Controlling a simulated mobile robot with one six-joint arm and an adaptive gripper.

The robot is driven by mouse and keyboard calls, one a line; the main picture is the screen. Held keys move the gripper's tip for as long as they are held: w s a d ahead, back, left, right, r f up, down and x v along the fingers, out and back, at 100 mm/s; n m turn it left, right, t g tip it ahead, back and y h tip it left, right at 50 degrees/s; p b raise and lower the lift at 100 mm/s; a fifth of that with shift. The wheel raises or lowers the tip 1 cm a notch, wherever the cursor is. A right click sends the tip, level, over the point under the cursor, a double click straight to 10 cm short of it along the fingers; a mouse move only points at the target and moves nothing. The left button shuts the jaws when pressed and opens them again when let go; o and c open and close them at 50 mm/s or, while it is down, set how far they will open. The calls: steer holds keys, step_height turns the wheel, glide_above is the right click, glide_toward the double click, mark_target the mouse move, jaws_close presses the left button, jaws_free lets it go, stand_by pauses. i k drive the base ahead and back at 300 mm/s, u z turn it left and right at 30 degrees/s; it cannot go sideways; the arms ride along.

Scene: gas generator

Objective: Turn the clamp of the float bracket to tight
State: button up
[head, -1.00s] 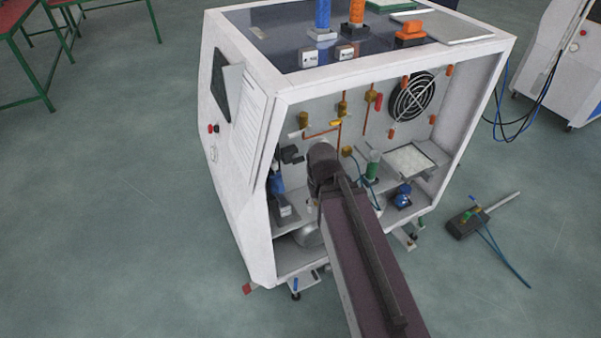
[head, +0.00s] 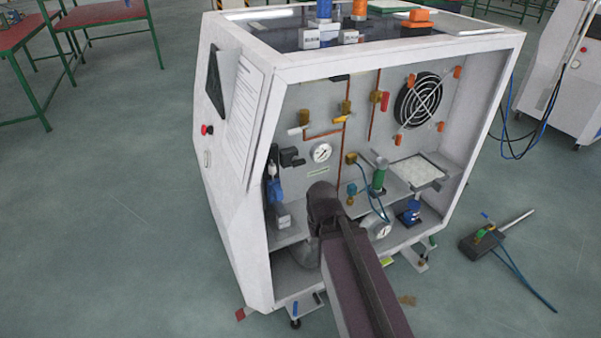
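The open white generator cabinet (head: 238,235) stands in front of me. My arm reaches into its lower part, and its dark rounded joint covers the middle of the shelf. My gripper is hidden beyond this joint, so its fingers do not show. I cannot identify the float bracket or its clamp for certain. A small dark fitting (head: 292,157) sits on the back panel left of a round gauge (head: 321,152). A green cylinder with a grey top (head: 378,180) stands on the shelf to the right.
A blue item (head: 273,190) stands near the left wall. A second gauge (head: 377,228) sits low beside my arm. A dark tool (head: 485,242) lies on the floor at right.

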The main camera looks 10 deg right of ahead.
mark_target(295, 162)
steer(key=z, duration=0.9)
steer(key=k, duration=0.85)
steer(key=u, duration=0.35)
steer(key=i, duration=0.5)
steer(key=z, duration=0.1)
